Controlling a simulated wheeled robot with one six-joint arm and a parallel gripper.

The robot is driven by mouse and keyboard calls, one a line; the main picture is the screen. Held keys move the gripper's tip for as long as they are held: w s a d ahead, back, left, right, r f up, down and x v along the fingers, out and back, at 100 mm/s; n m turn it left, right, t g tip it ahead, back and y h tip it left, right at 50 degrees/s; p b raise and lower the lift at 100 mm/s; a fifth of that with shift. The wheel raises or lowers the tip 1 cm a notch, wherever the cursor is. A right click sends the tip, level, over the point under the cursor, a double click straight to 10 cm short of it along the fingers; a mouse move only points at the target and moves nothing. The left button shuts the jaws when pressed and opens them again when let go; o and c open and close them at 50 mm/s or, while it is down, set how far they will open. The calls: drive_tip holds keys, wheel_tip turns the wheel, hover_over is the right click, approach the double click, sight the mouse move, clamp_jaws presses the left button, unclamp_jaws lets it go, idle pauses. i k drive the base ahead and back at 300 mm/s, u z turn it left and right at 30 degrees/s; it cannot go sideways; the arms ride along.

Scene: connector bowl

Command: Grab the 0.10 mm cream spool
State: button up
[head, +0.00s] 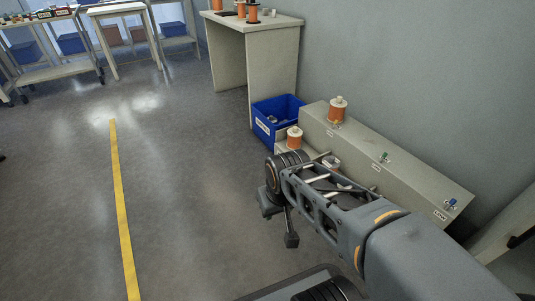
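Two copper-wound spools with cream flanges are nearby. One spool (338,110) stands upright on the long grey-beige bench (415,178). Another spool (294,138) stands lower, at the bench's near left end, just beyond my wrist. More copper-coloured spools (252,13) stand on the table at the back. The labels are too small to read, so I cannot tell which is the 0.10 mm cream spool. My gripper (280,222) hangs over the floor in front of the bench, its fingers apart and nothing visible between them. It touches no spool.
A blue bin (277,117) with small items sits left of the bench. The bench also carries small green (385,157) and blue (451,203) parts. A beige table (256,27) stands behind, against the wall. The floor to the left is clear, with a yellow line (121,205).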

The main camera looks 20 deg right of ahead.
sight(295, 134)
drive_tip(key=u, duration=0.8)
drive_tip(key=i, duration=2.15)
drive_tip(key=z, duration=1.05)
drive_tip(key=i, duration=0.85)
drive_tip(key=z, duration=1.2)
drive_tip(key=i, duration=0.35)
drive_tip(key=z, duration=0.35)
